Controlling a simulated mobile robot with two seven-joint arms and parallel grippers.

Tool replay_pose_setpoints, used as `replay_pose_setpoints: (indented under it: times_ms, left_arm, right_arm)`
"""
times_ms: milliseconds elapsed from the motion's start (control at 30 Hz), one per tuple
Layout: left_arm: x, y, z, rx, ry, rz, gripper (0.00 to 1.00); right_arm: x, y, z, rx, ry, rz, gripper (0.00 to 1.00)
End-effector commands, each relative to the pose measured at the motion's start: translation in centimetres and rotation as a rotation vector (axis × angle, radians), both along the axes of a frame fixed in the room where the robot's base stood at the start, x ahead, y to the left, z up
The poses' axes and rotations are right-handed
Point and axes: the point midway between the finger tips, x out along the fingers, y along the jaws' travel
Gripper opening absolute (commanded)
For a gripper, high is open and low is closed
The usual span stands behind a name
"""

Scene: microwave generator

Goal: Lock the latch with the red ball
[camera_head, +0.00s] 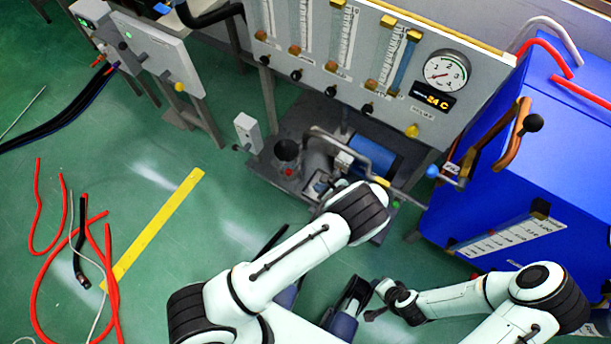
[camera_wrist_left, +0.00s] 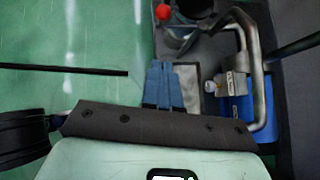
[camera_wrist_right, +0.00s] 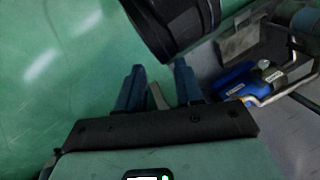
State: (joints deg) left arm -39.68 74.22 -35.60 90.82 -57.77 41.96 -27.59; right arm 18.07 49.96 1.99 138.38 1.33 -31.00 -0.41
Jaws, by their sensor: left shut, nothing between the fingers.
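The red ball (camera_head: 289,172) shows small on the dark platform of the machine, beside a dark cup-like part. In the left wrist view the red ball (camera_wrist_left: 163,12) is at the top edge, above a grey metal piece; the latch's full shape is unclear. My left gripper (camera_head: 319,183) is over the platform, to the right of the ball and below it in the picture. Its blue fingers (camera_wrist_left: 164,68) are together and empty, apart from the ball. My right gripper (camera_wrist_right: 158,75) has its fingers spread, away from the ball; a pale strip shows between them.
A bent metal pipe (camera_head: 350,145) and a blue cylinder (camera_head: 374,158) stand close to my left gripper. A gauge panel (camera_head: 330,50) rises behind. A blue cabinet (camera_head: 545,135) is at right. Red hoses (camera_head: 108,270) lie on the green floor at left.

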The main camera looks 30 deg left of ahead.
Motion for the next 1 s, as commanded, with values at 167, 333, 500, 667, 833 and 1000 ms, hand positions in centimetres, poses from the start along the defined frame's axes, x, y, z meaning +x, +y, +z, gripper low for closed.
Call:
replay_pose_setpoints:
  times_ms: [167,333,500,667,833,1000]
  left_arm:
    - [0.1,0.0,0.1,0.002,-0.001,-0.002,0.00]
    - [0.0,0.1,0.0,0.001,0.000,0.000,0.00]
    - [0.3,1.1,-1.2,0.000,0.001,0.002,0.00]
    - [0.9,3.3,-3.5,0.002,0.002,0.002,0.00]
    - [1.6,5.9,-6.2,0.000,0.001,0.003,0.00]
    - [2.4,8.4,-7.4,0.001,-0.001,0.004,0.00]
  right_arm:
    - [0.0,0.0,0.1,0.001,-0.001,0.000,0.36]
    - [0.0,0.0,0.0,0.001,-0.001,0.000,0.36]
    - [0.5,-0.2,-0.5,-0.006,-0.013,-0.005,0.36]
    - [1.6,-0.8,-1.4,-0.020,-0.041,-0.017,0.36]
    - [3.1,-1.6,-2.4,-0.039,-0.079,-0.032,0.36]
    - [4.1,-2.2,-3.0,-0.054,-0.107,-0.044,0.36]
